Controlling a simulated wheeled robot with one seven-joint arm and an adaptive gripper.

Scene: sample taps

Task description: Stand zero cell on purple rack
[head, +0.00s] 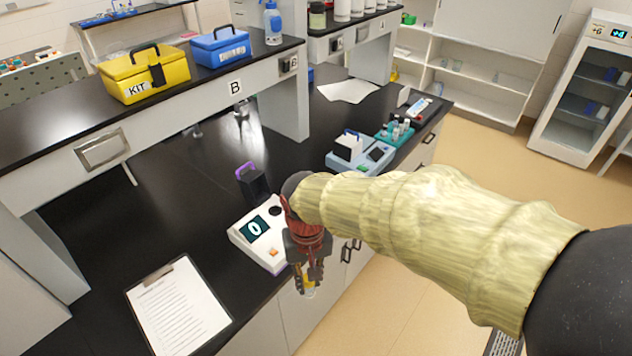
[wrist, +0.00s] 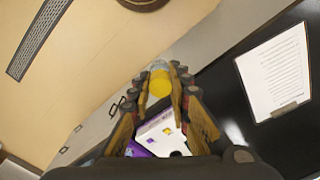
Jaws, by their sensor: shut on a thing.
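My gripper (head: 306,278) points down past the front edge of the black bench, right of the meter. It is shut on a small clear cell with a yellow part, which I take as the zero cell (head: 309,286); the cell also shows between the fingertips in the wrist view (wrist: 158,86). I cannot read a label on it. A dark upright block with a purple top edge (head: 252,182) stands behind the meter; I cannot tell whether it is the purple rack. No other purple rack shows clearly, and my arm hides part of the bench.
A white meter (head: 262,252) showing 0 sits near the bench edge, close to my gripper. A clipboard (head: 178,308) lies to its left. A pale blue device (head: 345,160) and a teal rack of vials (head: 383,134) stand farther right. The raised shelf holds a yellow kit box (head: 146,76).

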